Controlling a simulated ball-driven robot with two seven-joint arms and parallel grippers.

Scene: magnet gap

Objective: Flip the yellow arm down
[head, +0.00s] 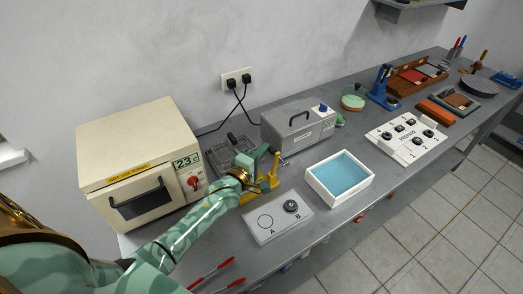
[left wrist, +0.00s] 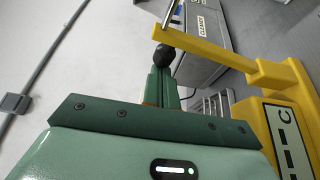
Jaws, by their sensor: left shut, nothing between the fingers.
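A yellow stand (head: 262,190) with a yellow arm stands on the bench, partly hidden behind my left gripper (head: 261,153). In the left wrist view the yellow arm (left wrist: 212,46) slants from the upright of the stand (left wrist: 289,120) up toward the top left. A black ball (left wrist: 164,55) and a thin metal rod (left wrist: 173,13) show near its far end. My left gripper (left wrist: 163,88) is shut and empty, with its fingertips close to the black ball. I cannot tell whether they touch. My right gripper is not in view.
A cream oven (head: 140,160) stands left of the stand, and a grey metal box (head: 298,125) is behind it. A grey plate marked A and B (head: 277,217) and a white tray with a blue inside (head: 339,178) are in front and right. Two red-handled tools (head: 213,272) lie near the front edge.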

